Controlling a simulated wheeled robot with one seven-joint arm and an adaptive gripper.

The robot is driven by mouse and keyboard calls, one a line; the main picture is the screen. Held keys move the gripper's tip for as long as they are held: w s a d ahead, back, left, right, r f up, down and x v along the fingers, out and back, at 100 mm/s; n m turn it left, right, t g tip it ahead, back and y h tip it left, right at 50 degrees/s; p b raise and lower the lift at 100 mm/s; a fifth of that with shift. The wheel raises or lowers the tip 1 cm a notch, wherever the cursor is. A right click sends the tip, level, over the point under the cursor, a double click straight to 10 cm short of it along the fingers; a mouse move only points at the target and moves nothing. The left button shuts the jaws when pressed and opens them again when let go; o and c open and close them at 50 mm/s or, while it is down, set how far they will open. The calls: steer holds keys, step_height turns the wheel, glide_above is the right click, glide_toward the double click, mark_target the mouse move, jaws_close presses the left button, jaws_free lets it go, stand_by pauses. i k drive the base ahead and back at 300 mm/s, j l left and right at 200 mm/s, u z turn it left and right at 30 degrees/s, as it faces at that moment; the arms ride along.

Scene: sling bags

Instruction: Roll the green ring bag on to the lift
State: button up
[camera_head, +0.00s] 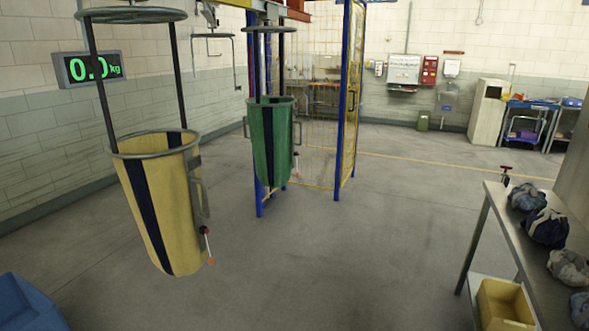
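The green ring bag (264,148) hangs upright from an overhead rail by straps and a top ring, in the middle left of the head view. It has a grey rim ring, a dark stripe, a side handle and a small red-tipped lever low on its right. Behind it stands a cage with blue posts (345,100) and yellow mesh, which looks like the lift. The bag overlaps the cage's left post in the picture, and I cannot tell the gap between them. My gripper is not in view.
A yellow ring bag (158,205) hangs nearer, at left. An empty hanger (213,38) hangs between the bags. The wall display (90,68) reads 0.0 kg. A table (545,260) with cloth bundles stands at right; a blue bin (28,305) is at lower left. The middle floor is clear.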

mark_target(271, 119)
steer(key=i, duration=2.5)
steer(key=i+j+z, duration=0.1)
steer(key=i, duration=1.15)
steer(key=i+j, duration=0.1)
steer(key=i, duration=1.15)
